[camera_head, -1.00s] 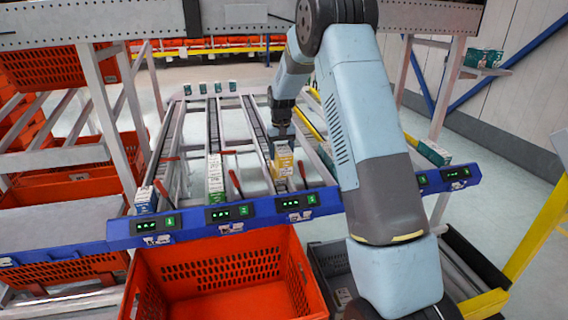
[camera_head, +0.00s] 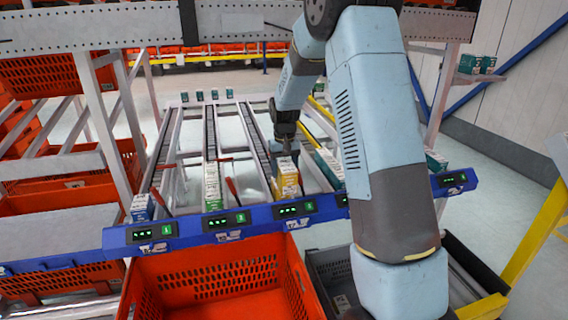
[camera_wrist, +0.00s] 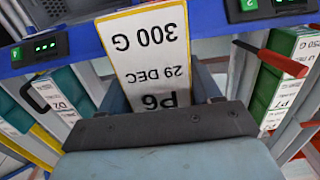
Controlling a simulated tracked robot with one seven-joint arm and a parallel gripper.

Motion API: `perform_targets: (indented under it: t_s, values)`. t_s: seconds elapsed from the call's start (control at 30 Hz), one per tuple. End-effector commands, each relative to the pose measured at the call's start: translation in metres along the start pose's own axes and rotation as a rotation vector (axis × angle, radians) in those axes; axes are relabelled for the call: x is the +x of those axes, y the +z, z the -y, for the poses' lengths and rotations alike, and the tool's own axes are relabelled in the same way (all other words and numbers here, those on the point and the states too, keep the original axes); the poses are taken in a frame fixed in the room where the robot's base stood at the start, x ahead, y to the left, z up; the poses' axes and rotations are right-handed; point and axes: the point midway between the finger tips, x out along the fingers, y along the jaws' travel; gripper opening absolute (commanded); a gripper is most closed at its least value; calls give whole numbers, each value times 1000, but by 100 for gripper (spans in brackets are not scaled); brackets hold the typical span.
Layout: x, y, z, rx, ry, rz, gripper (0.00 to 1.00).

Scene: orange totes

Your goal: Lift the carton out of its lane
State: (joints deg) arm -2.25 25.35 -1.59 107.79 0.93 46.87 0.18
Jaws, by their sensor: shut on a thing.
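The carton (camera_head: 288,180) is yellow and white and stands near the front end of its lane, just behind the blue rail. My gripper (camera_head: 285,152) reaches down onto it from above and is shut on it. In the wrist view the carton (camera_wrist: 150,52) shows a white label face with yellow edges, printed "P6", "29 DEC" and "300 G" upside down. My gripper's fingers (camera_wrist: 160,92) are on either side of it. The carton's lower part is hidden, so I cannot tell whether it is clear of the lane.
A green-and-white carton (camera_head: 212,187) stands in the lane to the left, and a blue-and-white one (camera_head: 142,208) further left. Red levers stand between lanes. The blue rail (camera_head: 262,214) crosses in front. An orange tote (camera_head: 215,262) sits below it.

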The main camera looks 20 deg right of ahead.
Motion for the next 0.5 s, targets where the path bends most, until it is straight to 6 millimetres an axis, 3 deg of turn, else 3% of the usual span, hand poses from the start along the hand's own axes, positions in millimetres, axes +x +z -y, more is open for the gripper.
perform_targets:
  t_s: [0.5]
  values:
    - [0,84,0,-1,0,0,24]
